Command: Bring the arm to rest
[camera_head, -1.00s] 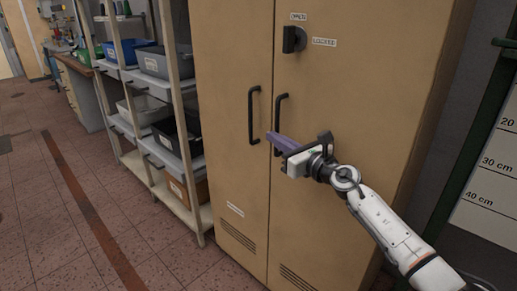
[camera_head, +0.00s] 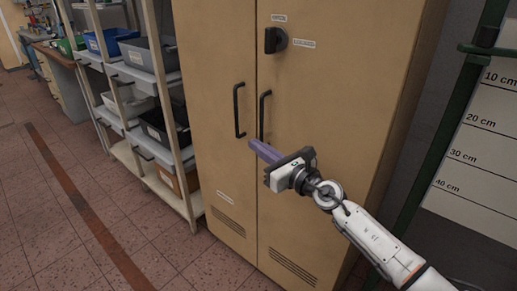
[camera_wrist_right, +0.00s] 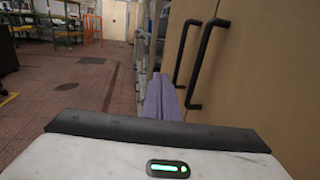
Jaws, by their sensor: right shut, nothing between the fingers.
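My right gripper (camera_head: 252,145) has purple fingers and is shut with nothing between them. In the head view it is in front of the tan cabinet (camera_head: 330,120), by the lower end of the right door handle (camera_head: 264,115). In the right wrist view the purple fingers (camera_wrist_right: 160,100) point forward, left of the two black handles, and a gap to the handles seems to show. Both cabinet doors are closed. My left gripper is in neither view.
A black knob (camera_head: 275,40) sits high on the right door. A shelf rack (camera_head: 150,85) with several bins stands left of the cabinet. A board with centimetre marks (camera_head: 480,150) is at the right. The tiled floor (camera_head: 90,220) at the left is clear.

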